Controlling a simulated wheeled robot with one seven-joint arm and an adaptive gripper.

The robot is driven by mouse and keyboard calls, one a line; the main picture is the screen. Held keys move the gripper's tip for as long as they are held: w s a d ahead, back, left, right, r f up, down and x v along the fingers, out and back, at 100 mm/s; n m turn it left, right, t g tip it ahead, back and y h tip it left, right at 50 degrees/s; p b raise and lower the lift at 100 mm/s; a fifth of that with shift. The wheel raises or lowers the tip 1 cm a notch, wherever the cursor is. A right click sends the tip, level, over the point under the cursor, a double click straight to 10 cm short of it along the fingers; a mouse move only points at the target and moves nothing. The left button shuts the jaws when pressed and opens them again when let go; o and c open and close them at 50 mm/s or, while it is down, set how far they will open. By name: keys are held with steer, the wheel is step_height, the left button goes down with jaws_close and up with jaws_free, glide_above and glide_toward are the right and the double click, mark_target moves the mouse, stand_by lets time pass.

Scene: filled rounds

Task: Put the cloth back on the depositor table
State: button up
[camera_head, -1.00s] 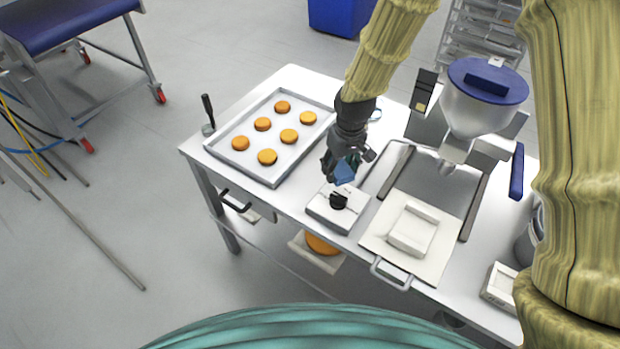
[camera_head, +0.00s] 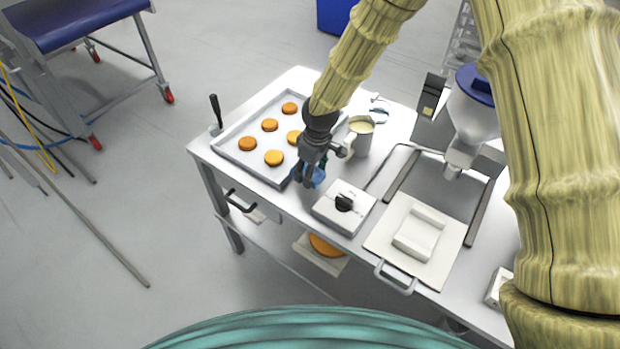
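The cloth (camera_head: 316,178) is a small blue piece at the fingertips of my gripper (camera_head: 309,176). My gripper appears shut on it and is partly hidden by its own dark fingers and wrist. The cloth is over the white depositor table (camera_head: 290,198), between the tray's right corner and a white box with a black knob. I cannot tell whether the cloth touches the table top.
A tray (camera_head: 232,160) of orange rounds lies left of my gripper. The white box (camera_head: 330,207) with a black knob and a cream-filled jug (camera_head: 362,140) stand to its right. The depositor (camera_head: 470,115) and a white board (camera_head: 385,240) are further right.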

mark_target(315, 174)
steer(key=shift+f+p, duration=0.5)
steer(key=shift+f, duration=1.5)
steer(key=shift+f, duration=0.1)
steer(key=o, duration=1.1)
steer(key=shift+c, duration=0.2)
steer(key=r, duration=0.4)
steer(key=r+b, duration=0.1)
steer(key=r, duration=0.3)
steer(key=d+r+b, duration=0.1)
steer(key=r, duration=0.3)
steer(key=shift+s+d, duration=0.1)
steer(key=shift+s, duration=0.3)
steer(key=shift+r, duration=0.1)
